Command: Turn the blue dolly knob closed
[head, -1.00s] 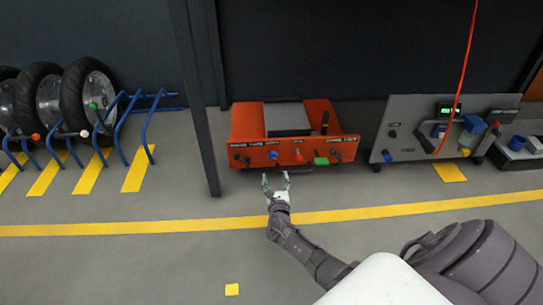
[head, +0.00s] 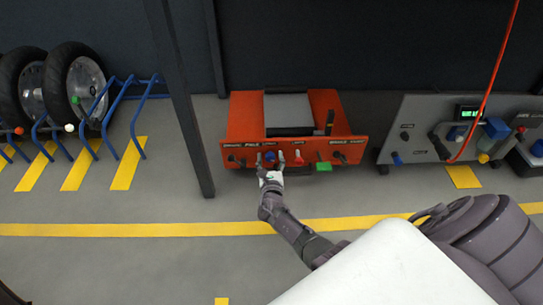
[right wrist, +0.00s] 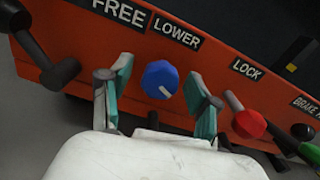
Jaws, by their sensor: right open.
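The blue knob (head: 270,156) is on the front panel of the orange dolly (head: 240,122). In the right wrist view, the blue knob (right wrist: 160,77) sits below the LOWER label, and its white mark points down and slightly right. My right gripper (head: 270,163) is open at the panel. In the right wrist view, its teal-padded fingers (right wrist: 160,86) stand on either side of the knob, with visible gaps on both sides. The knob's face is unobstructed there. My left gripper is not in view.
A red knob (right wrist: 248,124) by the LOCK label is close to the right finger. A grey control unit (head: 410,120) stands to the right, a dark post (head: 183,100) to the left.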

